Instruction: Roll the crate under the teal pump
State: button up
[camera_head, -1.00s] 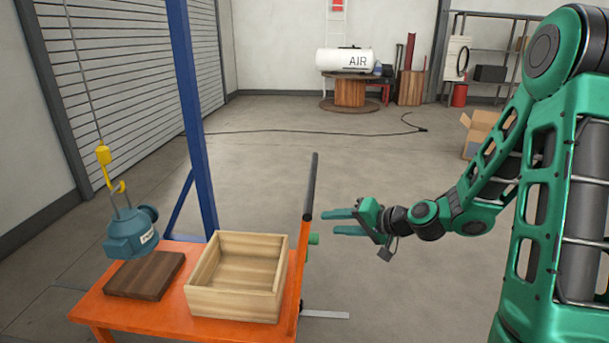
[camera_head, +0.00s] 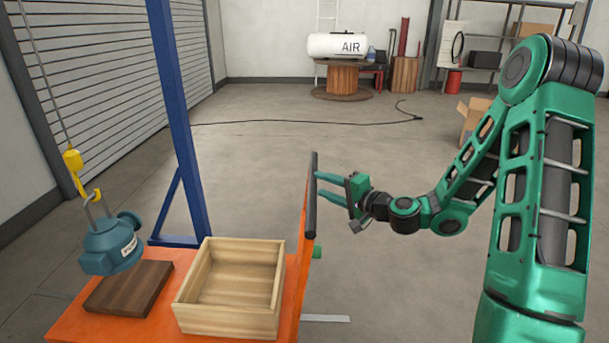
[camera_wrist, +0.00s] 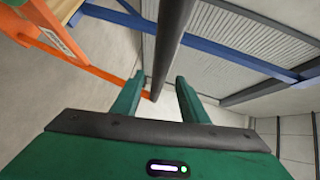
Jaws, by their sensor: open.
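The teal pump (camera_head: 112,246) hangs from a yellow hoist hook (camera_head: 74,160) at the left, above a dark wooden board. The open wooden crate (camera_head: 231,288) sits to the right of the board on an orange cart (camera_head: 75,322) and looks empty. The cart's dark push handle (camera_head: 312,191) rises at the cart's right end. My gripper (camera_head: 318,186) is open, its fingers pointing at the handle. In the wrist view the handle bar (camera_wrist: 170,45) runs between and beyond the two green fingers (camera_wrist: 158,98). I cannot tell whether they touch it.
A blue post (camera_head: 178,120) with a brace stands behind the cart. The dark board (camera_head: 129,287) lies under the pump. A black cable (camera_head: 300,122) crosses the floor behind. The air tank (camera_head: 338,45) and a cardboard box (camera_head: 473,118) are farther back. Floor around my arm is clear.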

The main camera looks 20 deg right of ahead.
jog(key=x, duration=1)
jog(key=shift+w+d, duration=0.25)
jog(key=shift+d, duration=0.1)
grip_shut()
